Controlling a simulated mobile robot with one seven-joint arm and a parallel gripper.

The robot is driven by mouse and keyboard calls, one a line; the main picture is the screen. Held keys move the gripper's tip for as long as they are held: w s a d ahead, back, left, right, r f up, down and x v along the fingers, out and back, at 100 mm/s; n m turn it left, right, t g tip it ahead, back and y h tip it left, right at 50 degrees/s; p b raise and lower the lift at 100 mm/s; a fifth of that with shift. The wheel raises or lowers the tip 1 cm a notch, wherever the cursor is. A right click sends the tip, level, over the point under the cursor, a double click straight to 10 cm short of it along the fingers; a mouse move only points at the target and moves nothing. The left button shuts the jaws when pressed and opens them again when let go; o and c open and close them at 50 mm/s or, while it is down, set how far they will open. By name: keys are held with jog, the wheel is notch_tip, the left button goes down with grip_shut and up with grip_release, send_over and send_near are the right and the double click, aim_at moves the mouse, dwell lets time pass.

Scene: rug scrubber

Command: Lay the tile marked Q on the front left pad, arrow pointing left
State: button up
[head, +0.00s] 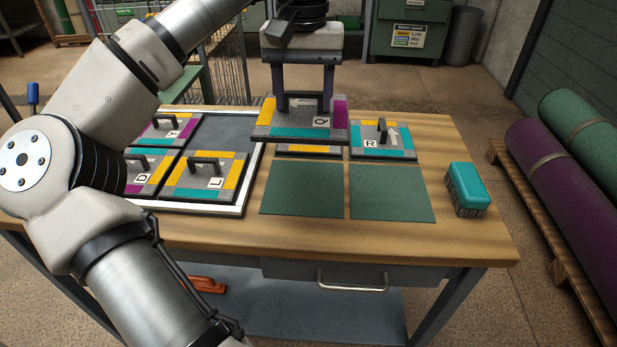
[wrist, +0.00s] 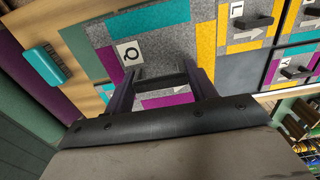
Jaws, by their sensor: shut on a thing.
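My gripper (head: 303,103) is shut on the handle of the tile marked Q (head: 290,132), held above the far left part of the pad area. This tile has teal, yellow and purple edge strips; its Q label faces up at the front right. The tile and gripper (wrist: 162,88) also show in the wrist view, where a partly hidden white arrow seems to point right, towards the tray. That is left in the head view. The front left pad (head: 302,203) is a bare green square, in front of and below the held tile.
The front right pad (head: 390,194) is bare. Tile R (head: 360,153) lies behind it. Another yellow-edged tile (head: 310,150) is mostly hidden under Q. A white-rimmed tray (head: 241,203) at left holds several tiles, including L (head: 190,193). A teal brush (head: 468,185) stands at right.

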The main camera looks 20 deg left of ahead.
notch_tip(320, 180, down, 15)
jog(key=shift+b, duration=0.7)
jog(key=shift+f, duration=0.2)
jog(key=o, duration=1.2)
jog(key=shift+c, duration=0.2)
notch_tip(320, 180, up, 12)
jog(key=shift+r+p, duration=0.25)
jog(key=shift+p, duration=0.45)
